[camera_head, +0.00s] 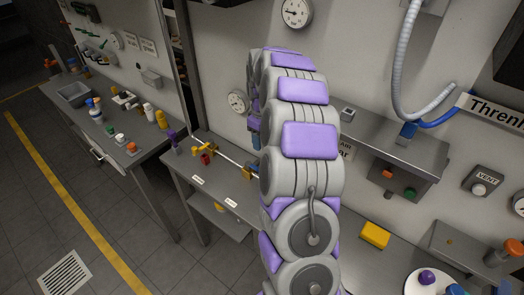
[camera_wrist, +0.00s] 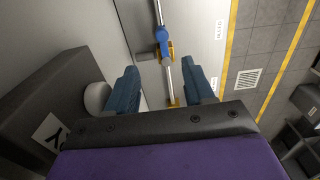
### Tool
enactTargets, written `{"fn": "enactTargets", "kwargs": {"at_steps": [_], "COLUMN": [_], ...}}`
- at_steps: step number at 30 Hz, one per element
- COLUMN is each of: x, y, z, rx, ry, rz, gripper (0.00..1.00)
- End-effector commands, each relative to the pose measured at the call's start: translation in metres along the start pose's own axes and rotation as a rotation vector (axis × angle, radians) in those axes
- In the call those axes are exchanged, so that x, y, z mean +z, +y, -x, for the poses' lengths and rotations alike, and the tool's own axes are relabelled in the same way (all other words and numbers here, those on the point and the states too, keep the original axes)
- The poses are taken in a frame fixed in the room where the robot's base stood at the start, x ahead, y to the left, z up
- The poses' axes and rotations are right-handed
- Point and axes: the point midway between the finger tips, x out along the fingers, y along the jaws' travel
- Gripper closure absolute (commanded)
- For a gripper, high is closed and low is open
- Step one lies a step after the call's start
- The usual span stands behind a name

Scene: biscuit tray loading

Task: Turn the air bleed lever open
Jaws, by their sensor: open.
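In the wrist view a blue fitting (camera_wrist: 162,36) with yellow parts sits on a thin silver pipe (camera_wrist: 164,75) on the grey bench top. I cannot tell for sure which part is the air bleed lever. My gripper (camera_wrist: 161,88) is open, its two blue fingers apart, with the pipe seen between them; nothing is seen held. I cannot tell whether the fingers touch it. In the head view the silver pipe (camera_head: 232,157) runs between yellow fittings (camera_head: 202,149), beside a red knob (camera_head: 206,160). My arm hides my gripper there and part of the bench.
A steel bench (camera_head: 225,190) with white labels carries the pipe. A grey box (camera_wrist: 45,110) stands left in the wrist view. A wall shelf (camera_head: 385,150), a yellow block (camera_head: 375,235) and a vent box (camera_head: 482,183) are right of my arm. The floor left is clear.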

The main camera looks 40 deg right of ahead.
Motion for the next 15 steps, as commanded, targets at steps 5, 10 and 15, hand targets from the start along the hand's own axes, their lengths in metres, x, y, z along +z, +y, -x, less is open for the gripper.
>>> {"fn": "enactTargets", "kwargs": {"at_steps": [5, 10, 15], "x": [-0.001, 0.000, 0.000], "y": [0.002, 0.001, 0.001], "z": [0.027, 0.038, 0.040], "rx": [0.002, 0.000, 0.000], "ry": [0.002, 0.001, 0.001], "rz": [-0.001, 0.000, 0.000], "gripper": [0.47, 0.47, 0.47]}}
